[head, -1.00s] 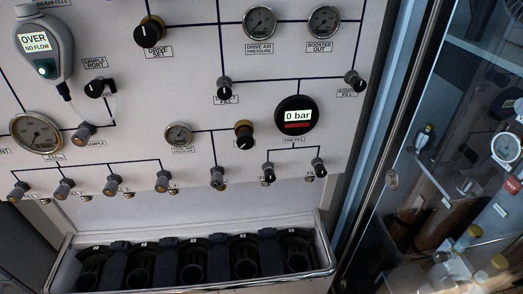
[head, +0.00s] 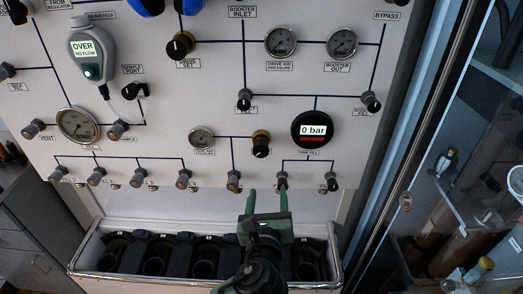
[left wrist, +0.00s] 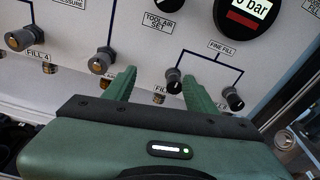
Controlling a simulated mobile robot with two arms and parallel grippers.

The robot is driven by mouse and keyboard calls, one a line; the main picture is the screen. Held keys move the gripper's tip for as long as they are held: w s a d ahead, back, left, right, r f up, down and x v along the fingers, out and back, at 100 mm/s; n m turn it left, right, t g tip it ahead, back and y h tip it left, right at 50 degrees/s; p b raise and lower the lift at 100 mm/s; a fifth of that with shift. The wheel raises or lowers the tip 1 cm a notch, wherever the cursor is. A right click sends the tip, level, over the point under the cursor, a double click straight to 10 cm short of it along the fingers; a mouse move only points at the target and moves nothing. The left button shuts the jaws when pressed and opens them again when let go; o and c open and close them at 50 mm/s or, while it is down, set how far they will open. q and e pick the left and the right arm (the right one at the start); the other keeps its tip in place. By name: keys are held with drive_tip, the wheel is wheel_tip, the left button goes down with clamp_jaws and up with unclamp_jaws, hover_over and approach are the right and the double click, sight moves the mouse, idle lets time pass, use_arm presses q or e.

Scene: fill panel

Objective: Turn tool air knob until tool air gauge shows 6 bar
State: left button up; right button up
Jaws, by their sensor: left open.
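The tool air knob (head: 261,144), black with a brass collar, sits on the panel left of the round digital gauge. Its lower edge shows at the top of the left wrist view (left wrist: 168,3), above a TOOL AIR SET label. The small dial that appears to be the tool air gauge (head: 201,138) is left of the knob on the same line; its needle is too small to read. My left gripper (head: 267,198) is open and empty below the knob, apart from it. Its green fingers (left wrist: 158,82) point up toward the panel. My right gripper is not in view.
A fine fill knob (left wrist: 173,80) is close to the right finger in the left wrist view. The digital gauge (head: 313,130) reads 0 bar. A row of fill valves (head: 97,176) and an open bin (head: 84,262) lie below. A glass door stands at right.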

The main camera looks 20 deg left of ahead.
use_arm(q)
drive_tip(key=m+t+y, duration=0.1)
drive_tip(key=t, duration=0.1)
approach(261, 151)
drive_tip(key=p+x, duration=0.2)
drive_tip(key=x, duration=0.6)
drive_tip(key=shift+w+a, duration=0.1)
drive_tip(key=shift+w, duration=0.2)
clamp_jaws()
